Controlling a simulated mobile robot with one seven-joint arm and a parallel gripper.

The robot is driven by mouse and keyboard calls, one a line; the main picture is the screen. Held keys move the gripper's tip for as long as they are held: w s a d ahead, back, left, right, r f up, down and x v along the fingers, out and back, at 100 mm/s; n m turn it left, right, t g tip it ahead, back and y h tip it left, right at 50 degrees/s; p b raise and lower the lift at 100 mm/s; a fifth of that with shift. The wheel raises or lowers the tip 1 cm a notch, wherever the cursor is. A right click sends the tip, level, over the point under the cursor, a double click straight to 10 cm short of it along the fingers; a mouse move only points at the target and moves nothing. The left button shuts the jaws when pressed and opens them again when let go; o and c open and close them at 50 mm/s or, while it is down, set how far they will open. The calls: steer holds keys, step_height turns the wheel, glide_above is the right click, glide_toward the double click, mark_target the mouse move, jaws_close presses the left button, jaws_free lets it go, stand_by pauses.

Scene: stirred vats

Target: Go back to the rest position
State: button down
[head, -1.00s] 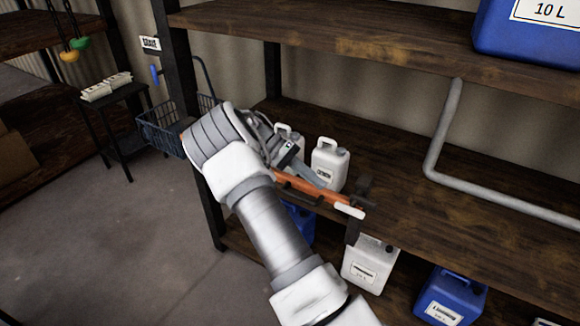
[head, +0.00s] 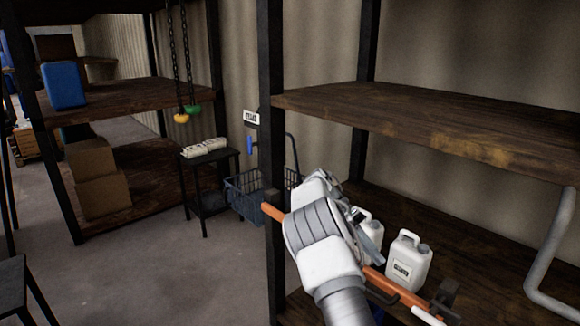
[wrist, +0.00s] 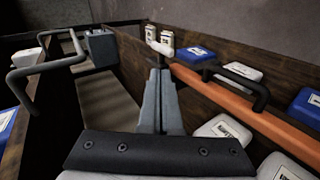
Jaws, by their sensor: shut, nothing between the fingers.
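My gripper (head: 371,240) is at the front of the dark wooden shelf in the head view, partly hidden behind my white and grey wrist. In the wrist view its two grey fingers (wrist: 160,88) are together with nothing between them. A white canister (head: 408,262) stands on the shelf just right of the gripper, and a second white canister (head: 370,228) is partly hidden behind the gripper.
An orange bar (head: 392,287) with black handles runs along the shelf front, close to my arm. A black upright post (head: 272,110) and a wire basket (head: 245,192) are left of the arm. A grey pipe (head: 552,250) bends at right. Open floor (head: 170,270) lies at left.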

steer(key=s+a+r+n+t+y, duration=0.3)
steer(key=s+r+n+t+y, duration=0.3)
steer(key=s+r, duration=0.65)
steer(key=s+a+n+t, duration=0.2)
steer(key=s+a+t, duration=0.2)
steer(key=s, duration=0.4)
steer(key=s+a+r+n+t+y, duration=0.1)
steer(key=s+a+n+t, duration=0.2)
steer(key=s, duration=0.5)
steer(key=shift+a+r+t, duration=0.2)
steer(key=shift+a+t, duration=0.25)
steer(key=shift+t, duration=0.05)
steer(key=shift+s, duration=0.1)
